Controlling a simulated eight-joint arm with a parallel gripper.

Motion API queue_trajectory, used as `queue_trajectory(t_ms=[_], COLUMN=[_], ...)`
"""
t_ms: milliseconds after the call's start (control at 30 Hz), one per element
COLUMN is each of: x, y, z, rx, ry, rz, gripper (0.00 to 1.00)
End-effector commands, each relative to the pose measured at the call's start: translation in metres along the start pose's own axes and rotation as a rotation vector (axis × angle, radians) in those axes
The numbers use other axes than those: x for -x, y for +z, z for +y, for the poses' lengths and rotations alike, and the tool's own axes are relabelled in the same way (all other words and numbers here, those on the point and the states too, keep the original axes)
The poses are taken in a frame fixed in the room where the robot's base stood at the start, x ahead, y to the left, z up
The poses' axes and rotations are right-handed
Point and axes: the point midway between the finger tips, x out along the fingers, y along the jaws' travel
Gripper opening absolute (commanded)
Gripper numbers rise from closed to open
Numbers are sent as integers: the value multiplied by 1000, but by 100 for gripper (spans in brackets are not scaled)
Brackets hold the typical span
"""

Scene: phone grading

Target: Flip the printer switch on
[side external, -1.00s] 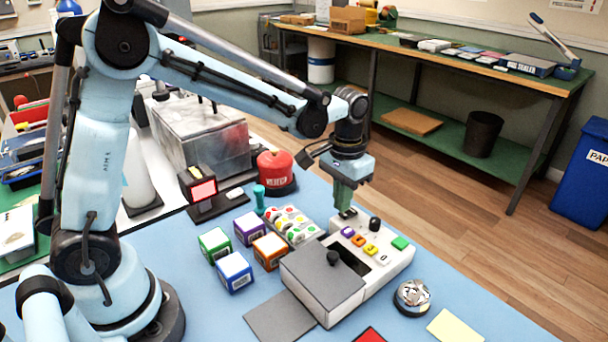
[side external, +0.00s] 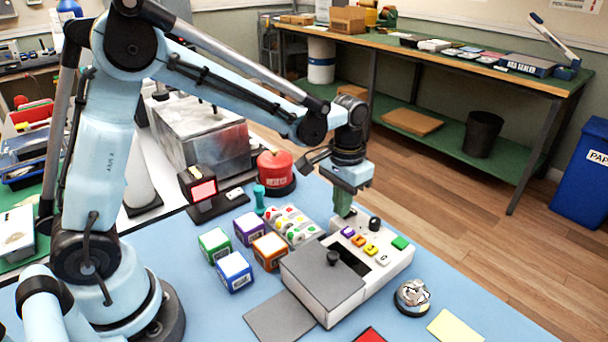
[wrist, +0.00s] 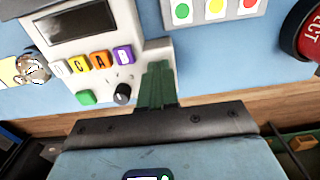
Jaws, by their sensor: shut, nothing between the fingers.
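The printer (side external: 378,283) is a white and grey machine on the blue mat. It has a dark slot, a row of coloured letter buttons (side external: 360,240), a green button (side external: 400,243) and a black knob (side external: 375,223). It also shows upside down in the wrist view (wrist: 60,65). My gripper (side external: 343,212) is shut and empty, its green fingers pointing down at the printer's back corner, beside the knob. In the wrist view the fingertips (wrist: 158,66) overlap the printer's corner. The switch is hidden behind the fingers, so its position cannot be told. I cannot tell whether the fingers touch it.
Several coloured cubes (side external: 234,272) and a tray of coloured dots (side external: 285,222) lie left of the printer. A red button (side external: 275,167) stands behind. A silver bell (side external: 413,297) and a yellow note (side external: 455,326) lie to the right. The blue mat (side external: 210,320) has free room in front.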

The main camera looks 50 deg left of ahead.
Motion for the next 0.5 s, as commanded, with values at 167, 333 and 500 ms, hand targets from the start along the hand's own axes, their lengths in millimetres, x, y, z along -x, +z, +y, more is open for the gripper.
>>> queue_trajectory(t_ms=[167,333,500], x=[-2,-5,-7], y=[0,0,0], z=[0,0,0], rx=[0,0,0], ry=[0,0,0], rz=[0,0,0], gripper=[0,0,0])
